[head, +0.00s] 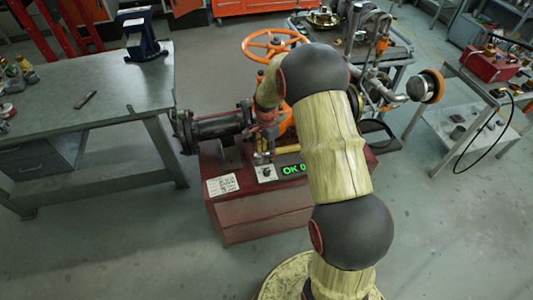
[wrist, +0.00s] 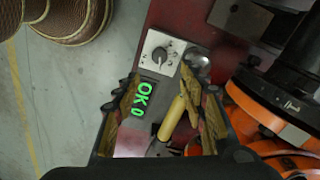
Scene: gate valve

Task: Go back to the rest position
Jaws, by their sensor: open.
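My gripper (wrist: 164,78) is open in the wrist view, its two fingers apart over the panel of the red bench. A yellow cylindrical handle (wrist: 172,118) shows between the fingers; I see no finger closed on it. A green display (wrist: 143,98) reads "OK 0", and a black knob on a pale plate (wrist: 160,55) is just above it. The gate valve's orange handwheel (head: 273,44) stands behind my arm; the valve body is partly hidden.
A grey workbench (head: 85,95) with a blue vise (head: 143,38) stands at the left. A grey cart (head: 455,105) with a red box (head: 490,65) is at the right. A pipe with an orange-rimmed end (head: 428,87) juts right. Open floor lies in front.

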